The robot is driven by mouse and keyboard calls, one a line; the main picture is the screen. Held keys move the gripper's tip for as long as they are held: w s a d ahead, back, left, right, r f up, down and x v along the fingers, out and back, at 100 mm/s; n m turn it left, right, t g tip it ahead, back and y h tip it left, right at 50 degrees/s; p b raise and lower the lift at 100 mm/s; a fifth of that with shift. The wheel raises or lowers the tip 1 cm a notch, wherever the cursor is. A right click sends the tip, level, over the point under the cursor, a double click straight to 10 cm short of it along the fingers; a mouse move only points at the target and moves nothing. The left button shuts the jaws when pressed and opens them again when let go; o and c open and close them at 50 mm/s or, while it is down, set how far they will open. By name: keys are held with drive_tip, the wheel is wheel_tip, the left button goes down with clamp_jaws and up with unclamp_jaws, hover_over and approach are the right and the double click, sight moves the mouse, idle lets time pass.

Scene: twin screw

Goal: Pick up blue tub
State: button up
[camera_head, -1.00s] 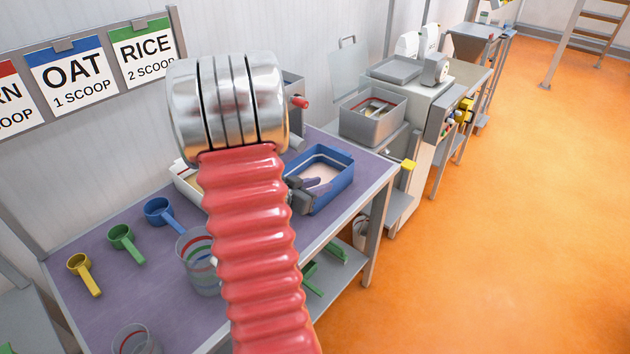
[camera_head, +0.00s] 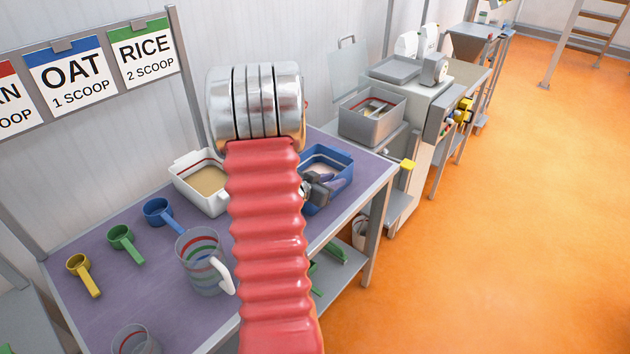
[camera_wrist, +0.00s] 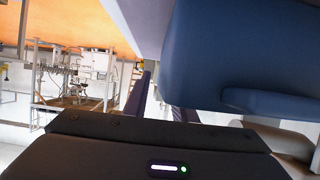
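The blue tub (camera_head: 333,203) stands at the right end of the purple-topped table, with pale contents inside. Its near left part is hidden behind my arm and gripper. My gripper (camera_head: 334,185) is at the tub's near side, with its dark fingers over the near rim. In the wrist view the blue tub (camera_wrist: 240,50) fills the upper right, very close. There my gripper's fingers (camera_wrist: 163,105) show as two narrow dark shapes with a gap between them, so it looks open. I cannot tell whether the tub's wall is between them.
A white tub (camera_head: 208,187) with tan contents stands left of my arm. A clear measuring jug (camera_head: 200,262) and blue (camera_head: 158,211), green (camera_head: 122,238) and yellow (camera_head: 80,266) scoops lie on the table. A grey metal bin (camera_head: 370,125) stands beyond the tub. Orange floor is clear at right.

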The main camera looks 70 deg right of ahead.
drive_tip(key=shift+s+d+f, duration=0.25)
drive_tip(key=shift+d, duration=0.3)
drive_tip(key=shift+c, duration=0.7)
clamp_jaws()
drive_tip(key=shift+r, duration=0.1)
